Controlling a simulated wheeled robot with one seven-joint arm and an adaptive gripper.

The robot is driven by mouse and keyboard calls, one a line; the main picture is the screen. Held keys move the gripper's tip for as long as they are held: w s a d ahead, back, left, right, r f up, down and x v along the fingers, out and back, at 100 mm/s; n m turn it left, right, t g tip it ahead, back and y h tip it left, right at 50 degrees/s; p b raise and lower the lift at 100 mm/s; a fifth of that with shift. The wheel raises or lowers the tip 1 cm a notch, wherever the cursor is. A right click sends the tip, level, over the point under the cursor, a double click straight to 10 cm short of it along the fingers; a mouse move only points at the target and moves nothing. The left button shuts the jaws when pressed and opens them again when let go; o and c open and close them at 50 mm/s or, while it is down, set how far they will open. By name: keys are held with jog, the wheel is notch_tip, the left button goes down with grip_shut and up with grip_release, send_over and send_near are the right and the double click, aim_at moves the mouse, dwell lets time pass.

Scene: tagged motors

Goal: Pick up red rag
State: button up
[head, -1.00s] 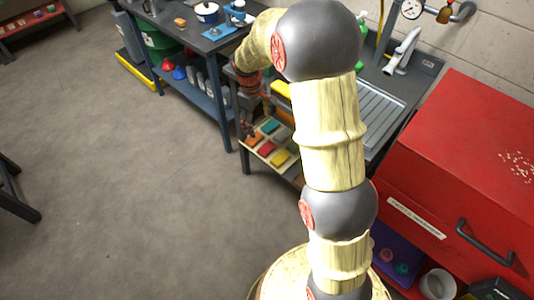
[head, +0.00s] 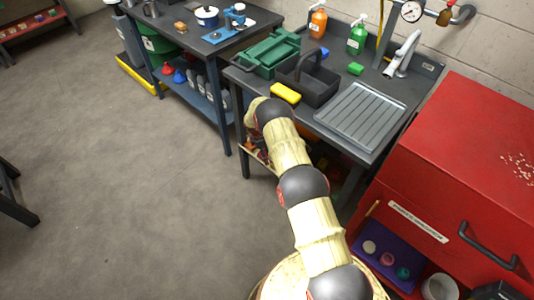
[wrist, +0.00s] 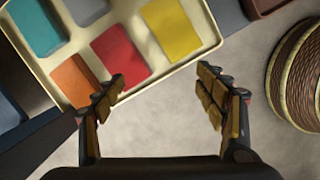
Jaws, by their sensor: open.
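The red rag (wrist: 120,58) lies flat in a cream tray (wrist: 160,72) in the wrist view, between an orange rag (wrist: 74,80) and a yellow rag (wrist: 172,30). My gripper (wrist: 162,80) is open and empty. Its left finger overlaps the lower edge of the red and orange rags in the picture; its right finger is over the floor beyond the tray's edge. I cannot tell how high the fingers are above the tray. In the head view my arm hides the red rag and most of the gripper.
A teal rag (wrist: 37,26) and a grey one (wrist: 86,8) share the tray. A red cabinet (head: 460,150) stands at right.

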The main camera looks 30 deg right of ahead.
jog(key=w+n, duration=0.1)
jog(key=w+d+n+t, duration=0.1)
jog(key=w+n, duration=0.3)
jog(key=shift+w+d+r, duration=0.1)
jog(key=shift+d+r, duration=0.2)
jog(key=shift+r, duration=0.1)
jog(key=shift+n, duration=0.3)
jog(key=b+x, duration=0.1)
jog(key=x, duration=0.1)
jog(key=b+x, duration=0.1)
jog(key=x, duration=0.2)
jog(key=b+x, duration=0.2)
jog(key=shift+w+d+f, duration=0.15)
jog(key=shift+w+d, duration=0.05)
jog(key=shift+w, duration=0.1)
jog(key=shift+c, duration=0.3)
jog(key=c, duration=1.1)
jog(key=shift+c, duration=0.5)
jog(key=shift+a, duration=0.1)
